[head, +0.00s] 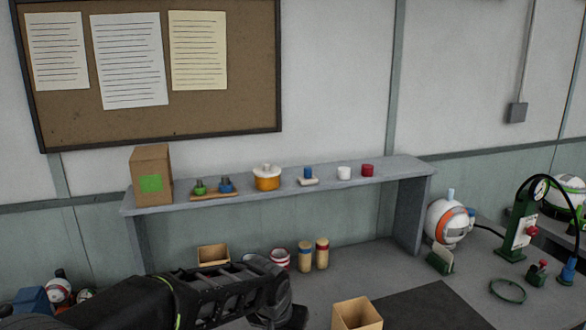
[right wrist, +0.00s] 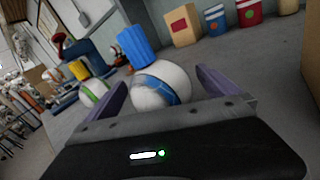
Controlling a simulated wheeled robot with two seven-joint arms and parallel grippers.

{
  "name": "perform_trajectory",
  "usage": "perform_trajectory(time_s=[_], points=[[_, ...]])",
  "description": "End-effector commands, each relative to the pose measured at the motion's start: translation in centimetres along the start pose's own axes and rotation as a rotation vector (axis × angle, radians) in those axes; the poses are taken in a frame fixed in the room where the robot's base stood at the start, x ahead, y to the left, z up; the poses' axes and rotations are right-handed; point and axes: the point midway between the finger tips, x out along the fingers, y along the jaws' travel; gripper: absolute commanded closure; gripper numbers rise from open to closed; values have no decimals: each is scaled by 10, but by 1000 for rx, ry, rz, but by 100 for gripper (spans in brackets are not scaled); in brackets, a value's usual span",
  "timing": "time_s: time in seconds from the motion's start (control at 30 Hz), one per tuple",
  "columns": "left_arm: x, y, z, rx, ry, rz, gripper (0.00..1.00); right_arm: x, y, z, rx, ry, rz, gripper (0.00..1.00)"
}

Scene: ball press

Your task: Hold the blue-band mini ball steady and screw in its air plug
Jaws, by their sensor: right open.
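In the right wrist view a white ball with a blue band (right wrist: 163,90) sits between the two purple fingers of my open right gripper (right wrist: 182,84). Whether a finger touches it cannot be told. A ribbed blue cylinder (right wrist: 138,46) stands just behind the ball's upper left; I cannot tell whether it is the air plug or whether it touches the ball. My right gripper is outside the head view. My left arm crosses the bottom of the head view, with its dark gripper (head: 278,306) at the lower middle; its fingertips are not clear. No blue-band ball shows clearly in the head view.
A grey shelf (head: 384,176) holds a pot, cups and small parts. An open box (head: 357,314) stands near the dark mat (head: 425,308). An orange-band ball (head: 443,224), a green pump (head: 519,228) and a green ring (head: 507,291) are at the right.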

Motion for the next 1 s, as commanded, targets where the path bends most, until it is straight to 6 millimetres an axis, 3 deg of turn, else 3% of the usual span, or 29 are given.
perform_trajectory(time_s=[0.27,0.7,1.0], points=[[0,0,0,0,0,0,54,-22,-2,0,-2,0,-2,0],[0,0,0,0,0,0,54,-106,-2,0,-2,2,-3,0],[0,0,0,0,0,0,54,-120,0,0,1,0,0,0]])
